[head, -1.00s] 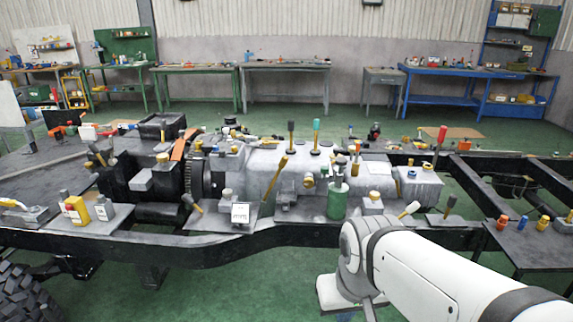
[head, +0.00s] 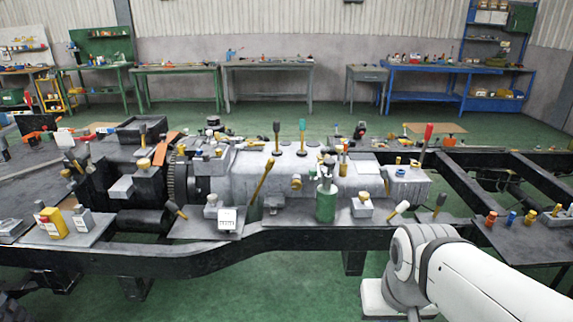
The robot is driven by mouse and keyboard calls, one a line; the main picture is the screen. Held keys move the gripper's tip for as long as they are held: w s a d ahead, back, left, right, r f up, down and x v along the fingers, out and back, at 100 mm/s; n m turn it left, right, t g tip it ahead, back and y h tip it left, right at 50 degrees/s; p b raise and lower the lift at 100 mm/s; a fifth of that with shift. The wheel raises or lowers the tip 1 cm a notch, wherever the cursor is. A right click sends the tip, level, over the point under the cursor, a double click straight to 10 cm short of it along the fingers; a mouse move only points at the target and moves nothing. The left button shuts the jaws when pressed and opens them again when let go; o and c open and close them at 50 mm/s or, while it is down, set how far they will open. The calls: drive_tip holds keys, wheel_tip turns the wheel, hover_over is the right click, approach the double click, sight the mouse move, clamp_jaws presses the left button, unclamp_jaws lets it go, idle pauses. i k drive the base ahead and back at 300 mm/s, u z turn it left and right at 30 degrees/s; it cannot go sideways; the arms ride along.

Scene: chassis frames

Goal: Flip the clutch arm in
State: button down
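The chassis frame (head: 300,237) carries a grey gearbox housing (head: 335,180) with several levers. I cannot tell for certain which one is the clutch arm. A black-knobbed lever (head: 276,138) and a teal-knobbed lever (head: 302,137) stand upright on top. A long brass lever (head: 262,182) leans on the near side. A dark-tipped lever (head: 177,208) tilts beside a small white gauge box (head: 228,219) on the near-left plate. A white-tipped lever (head: 399,209) tilts at the near right. A red-handled lever (head: 426,141) stands at the right end. My gripper is not in view; only my white arm links show at the lower right.
A green cylinder (head: 326,203) stands on the near side. A yellow box with a red button (head: 53,222) sits at left. A side plate (head: 520,241) with small coloured knobs is at right. Green floor (head: 240,295) is open in front; workbenches line the back wall.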

sight(271, 162)
drive_tip(key=u, duration=0.05)
drive_tip(key=i, duration=0.95)
drive_tip(key=z, duration=0.05)
